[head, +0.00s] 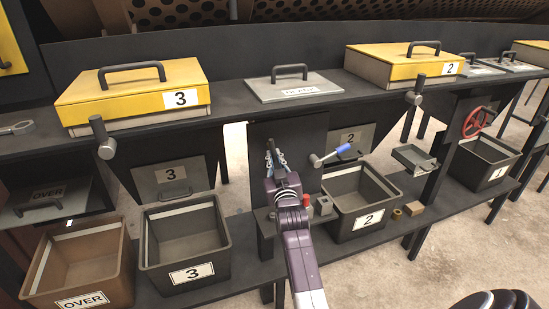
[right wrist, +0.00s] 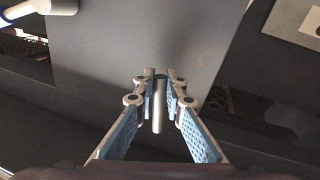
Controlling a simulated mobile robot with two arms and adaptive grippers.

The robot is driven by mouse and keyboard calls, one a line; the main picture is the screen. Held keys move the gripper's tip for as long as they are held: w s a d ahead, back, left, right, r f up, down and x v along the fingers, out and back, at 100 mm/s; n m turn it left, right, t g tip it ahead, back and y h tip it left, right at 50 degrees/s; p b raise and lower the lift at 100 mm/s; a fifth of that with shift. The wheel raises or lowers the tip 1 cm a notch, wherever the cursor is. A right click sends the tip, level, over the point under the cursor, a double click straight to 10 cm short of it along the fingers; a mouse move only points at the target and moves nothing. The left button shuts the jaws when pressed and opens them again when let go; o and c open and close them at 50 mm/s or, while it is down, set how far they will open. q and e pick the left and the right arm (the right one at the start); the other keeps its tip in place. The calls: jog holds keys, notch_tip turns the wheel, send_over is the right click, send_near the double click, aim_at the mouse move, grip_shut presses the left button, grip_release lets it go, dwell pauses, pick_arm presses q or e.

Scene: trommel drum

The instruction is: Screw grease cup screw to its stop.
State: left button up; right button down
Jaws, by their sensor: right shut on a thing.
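My right gripper (head: 276,160) is raised at the dark upright panel below the bench, left of the blue-handled crank. In the right wrist view, the fingers of the right gripper (right wrist: 161,84) are shut on a short grey metal rod, taken to be the grease cup screw (right wrist: 159,118). The rod lies between the fingers, in front of a flat grey panel (right wrist: 140,40). In the head view the fingers and arm hide the rod. How far it is screwed in cannot be told. My left gripper is not in view.
The blue-handled crank (head: 336,155) sits close right of the gripper; its blue grip (right wrist: 65,6) shows in the right wrist view. Below are bin 2 (head: 392,208), bin 3 (head: 150,248), a red knob (head: 306,199) and small blocks (head: 323,205). The bench edge (head: 300,107) is above.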

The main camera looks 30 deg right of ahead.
jog(key=shift+f, duration=0.25)
jog(key=c, duration=2)
grip_release()
jog(key=shift+r, duration=0.15)
jog(key=shift+o, duration=0.2)
jog(key=shift+s+a, duration=0.1)
jog(key=v, duration=0.7)
jog(key=shift+s, duration=0.2)
